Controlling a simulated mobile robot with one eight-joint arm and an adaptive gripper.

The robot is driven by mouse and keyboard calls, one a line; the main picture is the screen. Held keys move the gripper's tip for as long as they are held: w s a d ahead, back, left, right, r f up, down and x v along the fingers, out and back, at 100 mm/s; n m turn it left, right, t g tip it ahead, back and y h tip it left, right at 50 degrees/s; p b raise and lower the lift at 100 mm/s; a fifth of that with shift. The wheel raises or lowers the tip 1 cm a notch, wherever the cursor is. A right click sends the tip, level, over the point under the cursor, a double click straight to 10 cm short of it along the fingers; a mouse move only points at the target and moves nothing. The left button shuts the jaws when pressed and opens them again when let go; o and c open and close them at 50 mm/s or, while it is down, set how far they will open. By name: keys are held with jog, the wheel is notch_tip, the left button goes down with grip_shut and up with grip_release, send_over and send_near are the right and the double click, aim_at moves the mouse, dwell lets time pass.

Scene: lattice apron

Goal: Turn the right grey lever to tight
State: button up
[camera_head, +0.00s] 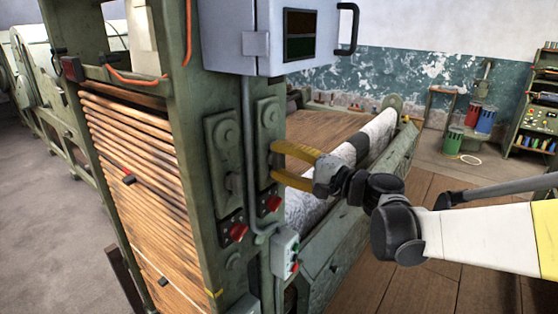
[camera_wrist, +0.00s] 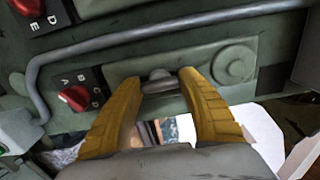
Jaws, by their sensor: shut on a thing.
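Two long grey-green plates with round bosses are mounted on the green machine post. My gripper (camera_head: 274,160) reaches from the right to the right plate (camera_head: 268,120). In the wrist view my gripper's yellow fingers (camera_wrist: 158,80) stand on either side of a short grey lever (camera_wrist: 158,84) on this plate and are shut on it. The lever lies crosswise between the fingertips, its ends partly covered by them. In the head view the fingers hide most of this lever. No "tight" mark is readable. The left plate (camera_head: 223,140) is untouched.
A red knob (camera_head: 272,204) sits below the right plate, also in the wrist view (camera_wrist: 74,97). Another red knob (camera_head: 238,232) sits below the left plate. A grey conduit (camera_head: 247,150) runs between the plates. A grey box (camera_head: 284,260) with buttons is low down.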

jog(key=o, duration=1.2)
jog(key=v, duration=1.2)
